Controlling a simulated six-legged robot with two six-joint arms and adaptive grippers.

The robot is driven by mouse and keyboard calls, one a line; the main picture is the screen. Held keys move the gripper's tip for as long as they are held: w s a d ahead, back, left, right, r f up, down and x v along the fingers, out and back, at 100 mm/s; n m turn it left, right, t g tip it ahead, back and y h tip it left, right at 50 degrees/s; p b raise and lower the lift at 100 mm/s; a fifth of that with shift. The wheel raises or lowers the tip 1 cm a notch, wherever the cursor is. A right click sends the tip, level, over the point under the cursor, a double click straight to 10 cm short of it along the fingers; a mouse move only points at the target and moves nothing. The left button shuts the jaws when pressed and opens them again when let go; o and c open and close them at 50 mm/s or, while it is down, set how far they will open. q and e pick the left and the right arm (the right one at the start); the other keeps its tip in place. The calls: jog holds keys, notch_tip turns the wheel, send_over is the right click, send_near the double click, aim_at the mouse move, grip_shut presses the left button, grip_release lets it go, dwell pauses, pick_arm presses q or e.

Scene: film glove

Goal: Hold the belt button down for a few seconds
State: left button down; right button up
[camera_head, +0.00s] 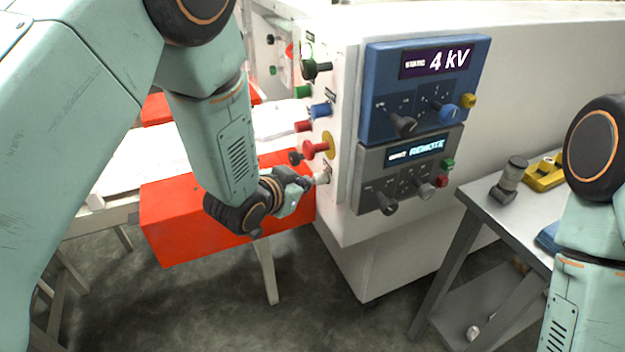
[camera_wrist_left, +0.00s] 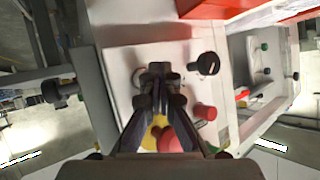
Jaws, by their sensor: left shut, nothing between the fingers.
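A pale round button (camera_head: 321,178) sits low on the narrow side face of the white cabinet, below the red mushroom button. The labels are too small to read, so I cannot confirm that it is the belt button. My left gripper (camera_head: 304,181) is shut and empty, with its tips at or very near this button; contact cannot be told. In the left wrist view, my shut fingers (camera_wrist_left: 160,72) point at the white panel (camera_wrist_left: 120,60) and hide what lies directly under them. My right gripper is out of view; only part of that arm shows.
Near the fingers are a red mushroom button (camera_head: 309,149) on a yellow plate, a black knob (camera_head: 295,158), and a blue button (camera_head: 320,110). A grey table (camera_head: 480,195) stands at right.

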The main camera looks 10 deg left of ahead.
pick_arm(q)
jog(key=shift+a, duration=0.15)
jog(key=shift+s+a, duration=0.5)
jog(key=shift+a, duration=0.1)
jog(key=shift+s+a+p, duration=0.2)
jog(key=shift+s+a, duration=0.5)
jog(key=shift+a, duration=0.35)
jog(key=shift+s+a+p, duration=0.15)
jog(key=shift+s+a, duration=0.55)
jog(key=shift+a, duration=0.3)
jog(key=s+a+f+n+g+y, duration=0.1)
jog(key=s+f+g, duration=0.3)
jog(key=s, duration=0.8)
jog(key=s+a+f+n+g+y, duration=0.1)
jog(key=s+a+f+n+g, duration=0.1)
jog(key=s+f, duration=0.7)
jog(key=s+a+f+n+g+y, duration=0.1)
jog(key=s+f+g, duration=0.4)
jog(key=s, duration=1)
jog(key=a+f+n, duration=0.1)
jog(key=n, duration=0.1)
jog(key=shift+s+f+n+g+y, duration=0.2)
jog(key=shift+s+n+g+y, duration=0.05)
jog(key=shift+n+g+y, duration=0.15)
